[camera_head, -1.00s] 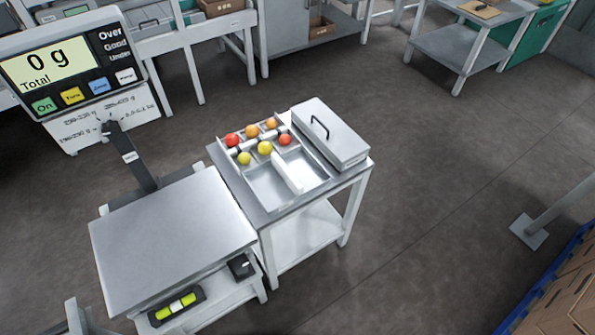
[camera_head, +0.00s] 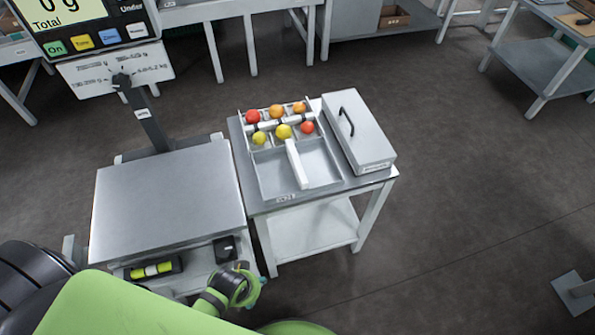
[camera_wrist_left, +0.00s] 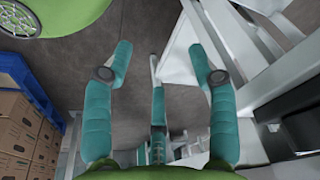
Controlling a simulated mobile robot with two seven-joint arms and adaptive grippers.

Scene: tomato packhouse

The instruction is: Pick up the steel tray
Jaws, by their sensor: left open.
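A steel tray (camera_head: 268,181) with compartments lies on the grey top of the small table, in the middle of the head view. Several red, orange and yellow tomatoes (camera_head: 283,131) sit in its far compartments; the near ones look empty, with a white bar (camera_head: 297,164) between them. My left gripper (camera_head: 250,288) is low at the table's front left, beside the scale stand and apart from the tray. In the left wrist view its teal fingers (camera_wrist_left: 160,55) are spread with nothing between them. The tray is not recognisable there. My right gripper is not in view.
A closed steel box (camera_head: 358,132) with a black handle stands right beside the tray. The scale's steel platform (camera_head: 168,200) is to the left, its display (camera_head: 85,20) behind it. Cardboard boxes (camera_wrist_left: 15,135) show in the wrist view.

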